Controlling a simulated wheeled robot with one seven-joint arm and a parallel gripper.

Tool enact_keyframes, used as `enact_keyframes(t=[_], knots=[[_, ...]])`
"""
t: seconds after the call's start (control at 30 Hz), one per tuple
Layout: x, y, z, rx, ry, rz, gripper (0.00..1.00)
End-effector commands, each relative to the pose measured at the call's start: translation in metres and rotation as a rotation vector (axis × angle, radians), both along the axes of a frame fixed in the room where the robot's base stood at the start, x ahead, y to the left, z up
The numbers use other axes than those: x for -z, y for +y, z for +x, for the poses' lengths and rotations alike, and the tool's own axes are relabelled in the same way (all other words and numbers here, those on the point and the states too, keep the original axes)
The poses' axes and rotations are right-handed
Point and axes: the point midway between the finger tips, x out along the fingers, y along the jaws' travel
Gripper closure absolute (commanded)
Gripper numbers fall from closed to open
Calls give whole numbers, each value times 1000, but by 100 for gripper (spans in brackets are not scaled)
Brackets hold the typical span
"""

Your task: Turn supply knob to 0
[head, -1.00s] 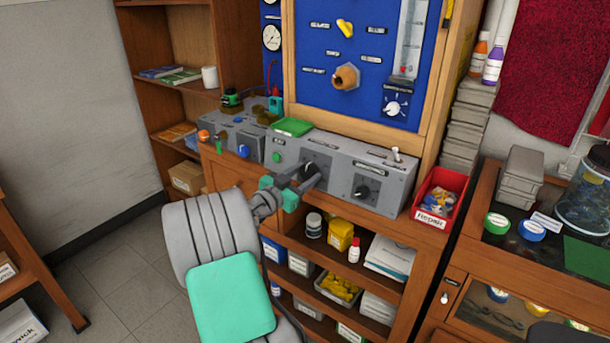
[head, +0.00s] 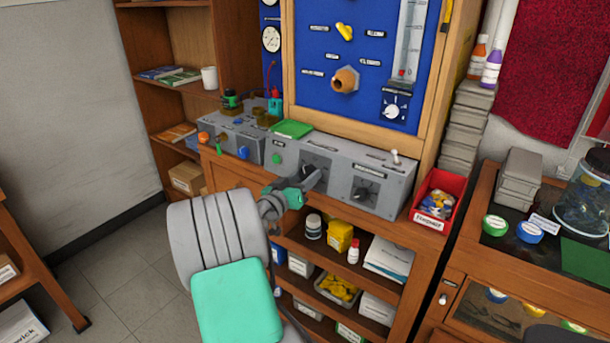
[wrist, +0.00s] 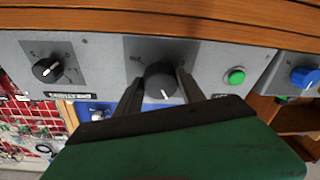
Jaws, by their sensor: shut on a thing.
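A black knob (wrist: 161,82) with a white pointer line sits on the grey control box (head: 330,152). In the wrist view it is between the two fingers of my gripper (wrist: 162,95), which is shut on it. Its pointer line faces toward the bottom of that view. The label by this knob is too small to read, so I cannot confirm that it is the supply knob. In the head view my gripper (head: 306,181) is at the front of the box and covers part of the knob. A second black knob (head: 363,192) is to the right, and it also shows in the wrist view (wrist: 47,69).
A green button (wrist: 235,76) and a blue knob (wrist: 304,76) are beside the held knob in the wrist view. A red bin (head: 438,200) stands right of the box. Shelves with jars (head: 314,227) and a yellow container (head: 340,237) are below.

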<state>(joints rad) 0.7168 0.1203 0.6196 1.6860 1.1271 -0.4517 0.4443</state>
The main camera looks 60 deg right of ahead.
Motion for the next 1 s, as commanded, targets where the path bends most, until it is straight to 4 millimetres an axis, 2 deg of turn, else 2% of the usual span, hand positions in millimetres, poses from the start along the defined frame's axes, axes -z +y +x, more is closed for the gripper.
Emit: enact_keyframes(t=[1.0], knots=[[-9, 0, -4, -193, 933, 151, 94]])
